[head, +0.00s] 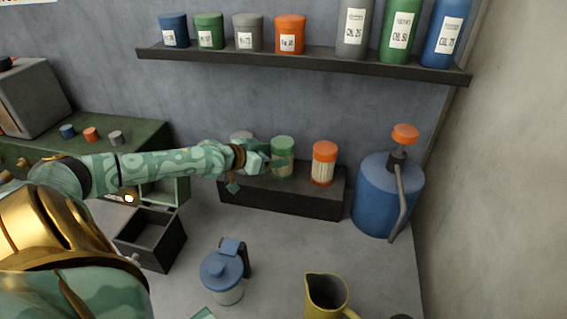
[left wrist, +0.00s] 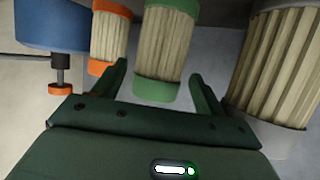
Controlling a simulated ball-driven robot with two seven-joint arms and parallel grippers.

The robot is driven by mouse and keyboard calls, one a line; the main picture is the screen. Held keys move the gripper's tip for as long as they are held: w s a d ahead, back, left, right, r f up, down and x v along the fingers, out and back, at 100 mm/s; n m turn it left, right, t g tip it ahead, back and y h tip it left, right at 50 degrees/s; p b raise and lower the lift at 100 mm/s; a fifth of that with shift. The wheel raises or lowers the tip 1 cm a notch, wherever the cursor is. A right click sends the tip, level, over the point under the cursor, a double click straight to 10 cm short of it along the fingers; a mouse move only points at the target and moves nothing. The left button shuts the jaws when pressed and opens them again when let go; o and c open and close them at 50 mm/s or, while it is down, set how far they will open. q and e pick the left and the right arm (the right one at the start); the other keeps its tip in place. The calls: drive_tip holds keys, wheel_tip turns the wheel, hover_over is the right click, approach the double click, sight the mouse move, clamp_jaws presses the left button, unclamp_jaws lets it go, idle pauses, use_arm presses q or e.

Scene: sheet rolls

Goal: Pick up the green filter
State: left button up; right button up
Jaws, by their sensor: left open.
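The green filter (head: 283,156) stands upright on a dark block between a grey filter and an orange filter. It has green end caps and a pale pleated body. My left gripper (head: 266,162) reaches in from the left, close to the green filter. In the left wrist view the open fingers (left wrist: 160,85) show one on each side of the green filter (left wrist: 163,50). I cannot tell whether either finger touches it. In the head view the gripper covers part of the grey filter. My right gripper does not show.
The orange filter (head: 324,163) is just right of the green one on the dark block (head: 290,200). The grey filter (left wrist: 283,65) stands close on the other side. A blue tank with an orange knob (head: 388,194) stands further right. A shelf (head: 300,64) hangs above.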

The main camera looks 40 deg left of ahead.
use_arm(q)
drive_tip(key=b+x, duration=0.1)
drive_tip(key=x, duration=0.2)
drive_tip(key=shift+w+f, duration=0.1)
drive_tip(key=shift+f, duration=0.1)
drive_tip(key=shift+r, duration=0.15)
drive_tip(key=c, duration=0.9)
